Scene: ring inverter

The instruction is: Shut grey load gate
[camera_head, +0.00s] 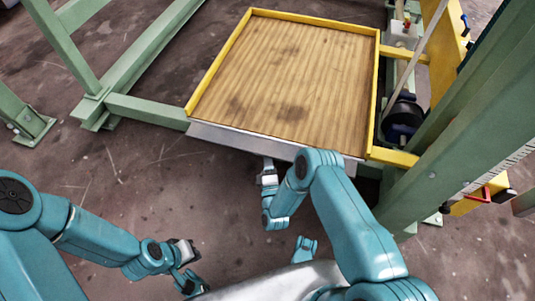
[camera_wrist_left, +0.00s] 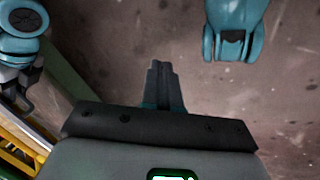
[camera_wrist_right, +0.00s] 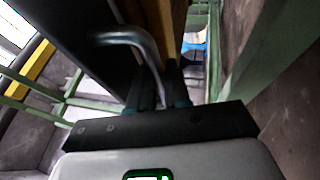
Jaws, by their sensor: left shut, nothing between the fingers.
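The grey load gate (camera_head: 255,140) is a metal panel along the near edge of the wooden load platform (camera_head: 300,75); its angle is hard to tell from above. In the right wrist view a bent metal handle (camera_wrist_right: 130,38) stands out from a dark panel. My right gripper (camera_wrist_right: 162,88) is at that handle, and the tube runs down between its fingers, which seem shut on it. In the head view its wrist is just below the gate, with the fingertips partly hidden. My left gripper (camera_wrist_left: 162,65) is shut and empty, low over the floor at the lower left, away from the gate.
A yellow rim (camera_head: 215,65) borders the platform, which is bare. A green frame beam (camera_head: 145,110) stands left, and a thick green post (camera_head: 445,130) stands close on the right. A black roller (camera_head: 403,118) is beside the platform. The floor (camera_head: 130,180) at left is clear.

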